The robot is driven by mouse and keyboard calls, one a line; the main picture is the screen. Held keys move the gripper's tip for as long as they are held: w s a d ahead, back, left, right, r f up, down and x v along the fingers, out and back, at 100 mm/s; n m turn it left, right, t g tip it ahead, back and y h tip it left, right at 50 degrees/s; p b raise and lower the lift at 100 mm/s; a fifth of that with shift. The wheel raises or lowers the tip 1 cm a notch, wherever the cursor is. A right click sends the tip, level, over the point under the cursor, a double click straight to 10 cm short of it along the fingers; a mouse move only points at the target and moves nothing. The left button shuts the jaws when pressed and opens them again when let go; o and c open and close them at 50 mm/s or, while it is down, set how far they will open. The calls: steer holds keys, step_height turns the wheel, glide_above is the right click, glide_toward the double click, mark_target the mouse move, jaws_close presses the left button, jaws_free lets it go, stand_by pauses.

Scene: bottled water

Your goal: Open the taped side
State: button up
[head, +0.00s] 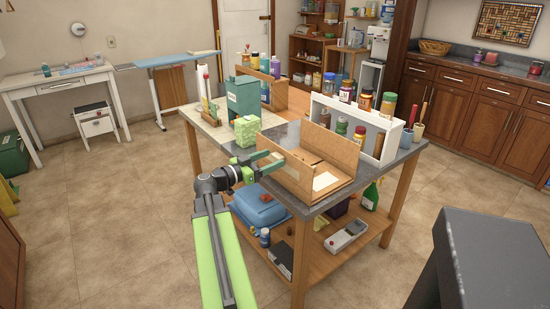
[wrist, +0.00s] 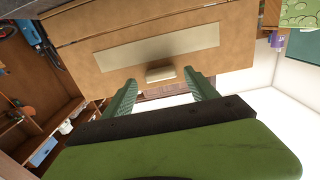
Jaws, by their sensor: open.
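A cardboard box (head: 334,150) stands on the grey-topped end of the table, with its back panel raised and pale patches on its near side. In the wrist view its brown face (wrist: 105,62) fills the top, with a long pale tape-like strip (wrist: 150,48) across it. A small tan tab (wrist: 160,74) sticks out below the strip. My gripper (head: 272,165) is at the box's left side, and its green fingers (wrist: 163,88) are open. The tab lies between and just beyond the fingertips; I cannot tell whether they touch it. The box's far side is hidden.
A green patterned carton (head: 246,131) and a teal box (head: 242,97) stand left of the cardboard box. A white shelf unit (head: 390,140) with bottles stands behind it.

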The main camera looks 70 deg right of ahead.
steer(key=shift+x, duration=0.95)
jaws_close()
